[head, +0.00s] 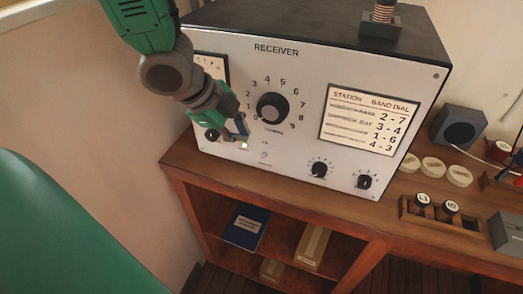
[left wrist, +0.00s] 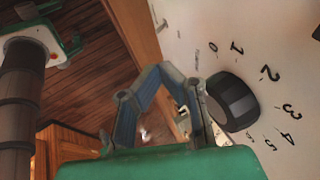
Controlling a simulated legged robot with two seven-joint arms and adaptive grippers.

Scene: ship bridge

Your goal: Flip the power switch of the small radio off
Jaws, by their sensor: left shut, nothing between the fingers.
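The radio is a white-fronted box marked RECEIVER (head: 300,75) on a wooden desk, with a big black dial knob (head: 272,107). A small green light (head: 244,146) glows low on its front. A small lever-like part (head: 265,154), perhaps the power switch, shows right of the light. My left gripper (head: 241,127) is shut and empty, close to the panel, left of the big knob and just above the light. In the left wrist view its fingers (left wrist: 158,72) meet in an arch beside the big knob (left wrist: 233,102). I cannot tell whether they touch the panel.
Two smaller knobs (head: 319,169) (head: 364,181) sit low on the panel. Round pale discs (head: 433,165), a dark speaker-like box (head: 458,127) and a wooden holder (head: 440,215) stand to the right. A green chair back (head: 45,230) is at lower left.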

